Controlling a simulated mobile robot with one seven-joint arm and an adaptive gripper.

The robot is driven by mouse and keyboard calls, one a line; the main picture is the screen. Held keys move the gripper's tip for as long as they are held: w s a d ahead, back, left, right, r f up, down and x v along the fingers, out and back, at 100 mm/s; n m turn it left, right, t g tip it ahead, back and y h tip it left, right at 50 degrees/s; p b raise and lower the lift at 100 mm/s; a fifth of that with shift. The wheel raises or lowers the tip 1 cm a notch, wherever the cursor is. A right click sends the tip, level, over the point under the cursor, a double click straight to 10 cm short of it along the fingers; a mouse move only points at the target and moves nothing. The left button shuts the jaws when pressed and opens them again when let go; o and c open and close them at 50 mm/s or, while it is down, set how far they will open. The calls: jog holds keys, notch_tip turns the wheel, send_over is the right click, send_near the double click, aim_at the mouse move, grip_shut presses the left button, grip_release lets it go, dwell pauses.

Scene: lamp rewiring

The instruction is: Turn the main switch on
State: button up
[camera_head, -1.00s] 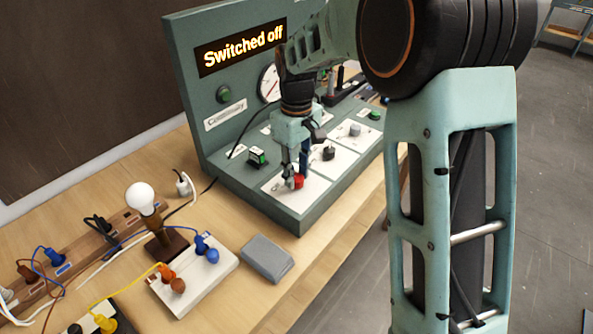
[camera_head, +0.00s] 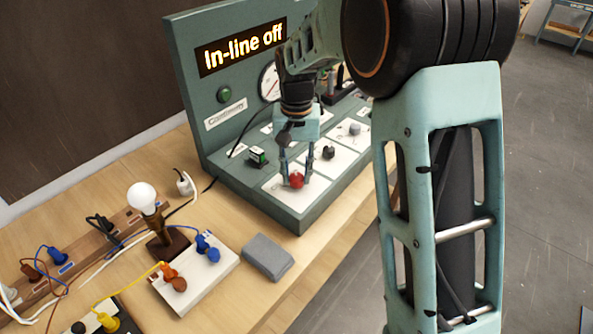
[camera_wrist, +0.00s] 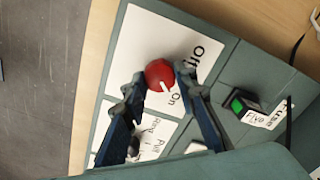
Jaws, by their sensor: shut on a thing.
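The main switch is a red round knob (camera_head: 296,181) on a white plate at the front of the green panel. In the wrist view the red knob (camera_wrist: 158,73) has a white mark that points toward the word "On". My gripper (camera_head: 297,175) points down at the panel and is shut on the red knob, one finger on each side. In the wrist view the fingers (camera_wrist: 161,78) flank the knob.
The panel's display (camera_head: 241,49) reads "In-line off". A green switch (camera_head: 258,157), a black knob (camera_head: 328,152) and a grey knob (camera_head: 355,129) stand near. A lamp bulb (camera_head: 141,197), a grey block (camera_head: 268,257) and plugged cables lie on the bench to the left.

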aim_at(296, 176)
jog(key=shift+m, duration=0.6)
jog(key=o, duration=1.2)
jog(key=shift+c, duration=0.2)
jog(key=shift+r, duration=0.15)
notch_tip(296, 176, up, 12)
